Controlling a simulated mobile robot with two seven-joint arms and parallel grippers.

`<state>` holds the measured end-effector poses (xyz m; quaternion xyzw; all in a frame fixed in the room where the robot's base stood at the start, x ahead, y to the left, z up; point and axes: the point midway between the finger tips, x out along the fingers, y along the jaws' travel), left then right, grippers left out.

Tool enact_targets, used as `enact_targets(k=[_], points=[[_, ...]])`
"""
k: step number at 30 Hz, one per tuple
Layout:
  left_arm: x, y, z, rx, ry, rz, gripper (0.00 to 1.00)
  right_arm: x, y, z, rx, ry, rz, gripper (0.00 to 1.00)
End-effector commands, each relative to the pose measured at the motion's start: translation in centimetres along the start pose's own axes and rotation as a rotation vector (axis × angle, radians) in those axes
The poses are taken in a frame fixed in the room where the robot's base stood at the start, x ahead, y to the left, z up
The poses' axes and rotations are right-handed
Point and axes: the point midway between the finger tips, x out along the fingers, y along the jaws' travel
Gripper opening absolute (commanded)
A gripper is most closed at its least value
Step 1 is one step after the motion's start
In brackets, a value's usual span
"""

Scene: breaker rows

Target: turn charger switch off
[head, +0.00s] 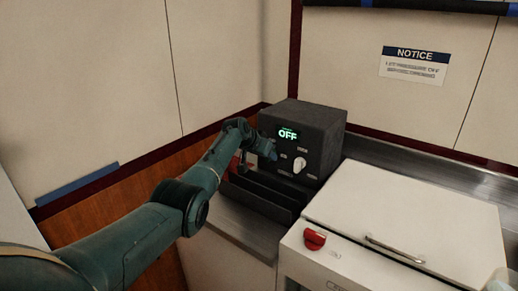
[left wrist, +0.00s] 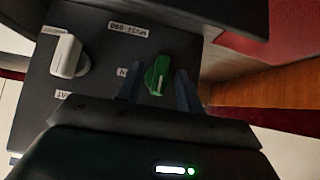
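The charger (head: 328,122) is a dark box on the counter, with a lit green display reading OFF (head: 288,134). In the left wrist view its face (left wrist: 108,62) carries a green switch (left wrist: 158,74) and a white knob (left wrist: 68,56). The white knob also shows in the head view (head: 299,165). My left gripper (left wrist: 159,90) is at the charger's front, its two fingers apart on either side of the green switch, with a narrow gap showing at each side. In the head view my left gripper (head: 262,150) hides the green switch. My right gripper is not in view.
A white lidded unit (head: 410,205) with a red knob (head: 314,239) and a metal handle (head: 394,247) stands at the right front. A black tray (head: 262,200) sits below the charger's front. Walls close in behind and left.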

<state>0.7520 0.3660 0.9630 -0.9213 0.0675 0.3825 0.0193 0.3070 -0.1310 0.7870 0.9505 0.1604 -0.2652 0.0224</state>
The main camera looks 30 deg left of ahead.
Motion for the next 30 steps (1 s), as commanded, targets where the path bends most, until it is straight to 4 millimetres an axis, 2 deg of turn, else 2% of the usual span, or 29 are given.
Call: enact_targets(k=[11, 24, 30], points=[[-3.6, -0.1, -0.1, 0.001, 0.003, -0.002, 0.36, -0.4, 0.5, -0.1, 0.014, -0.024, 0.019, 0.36], [-10.5, 0.0, 0.0, 0.003, 0.003, -0.002, 0.36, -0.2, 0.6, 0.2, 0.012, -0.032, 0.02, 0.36], [-12.6, 0.0, 0.0, 0.001, 0.002, -0.001, 0.36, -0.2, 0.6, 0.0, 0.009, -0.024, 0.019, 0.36]])
